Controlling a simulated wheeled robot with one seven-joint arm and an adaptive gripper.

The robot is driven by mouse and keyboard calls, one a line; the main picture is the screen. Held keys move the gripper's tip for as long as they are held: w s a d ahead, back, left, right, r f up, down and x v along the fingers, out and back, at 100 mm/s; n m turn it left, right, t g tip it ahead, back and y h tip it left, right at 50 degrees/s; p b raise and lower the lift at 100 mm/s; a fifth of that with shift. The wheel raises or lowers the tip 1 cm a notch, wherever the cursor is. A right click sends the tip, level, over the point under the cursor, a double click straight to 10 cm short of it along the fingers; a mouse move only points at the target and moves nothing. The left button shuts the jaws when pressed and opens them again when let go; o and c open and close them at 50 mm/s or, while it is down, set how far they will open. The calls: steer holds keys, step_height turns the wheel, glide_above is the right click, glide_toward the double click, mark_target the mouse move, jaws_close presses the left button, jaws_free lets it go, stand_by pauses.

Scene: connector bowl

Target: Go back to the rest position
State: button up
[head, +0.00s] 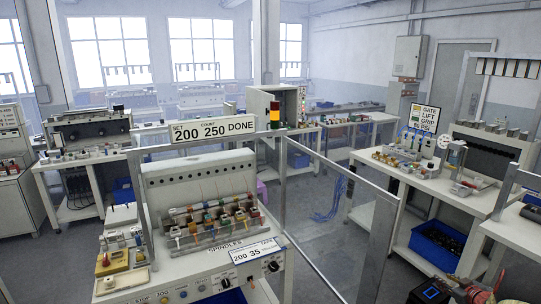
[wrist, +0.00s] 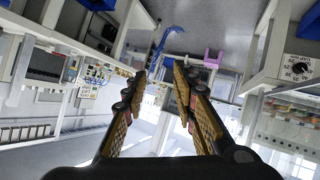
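My gripper (wrist: 160,76) shows in the wrist view with its two yellow-and-black fingers apart. The space between the fingers is empty, and nothing touches them. The wrist picture is turned over, with floor at the top and bright windows low down. In the head view I cannot make out the gripper clearly; dark and reddish parts at the bottom right corner are cut off by the frame.
A bench at right (head: 440,185) has a blue bin (head: 437,243) below.

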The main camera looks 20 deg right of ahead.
steer(key=s+a+r+g+y, duration=0.1)
steer(key=s+a+r, duration=0.5)
steer(key=a, duration=1.7)
steer(key=s+a+r+g+y+b, duration=0.1)
steer(key=s+a+r, duration=0.5)
steer(key=a, duration=1.7)
steer(key=s+a+r+g+y, duration=0.3)
steer(key=s+a+r, duration=0.3)
steer(key=a, duration=1.7)
step_height(320, 180, up, 5)
steer(key=shift+r+n+g+b, duration=0.1)
steer(key=shift+n+g+b, duration=0.2)
steer(key=shift+n, duration=0.1)
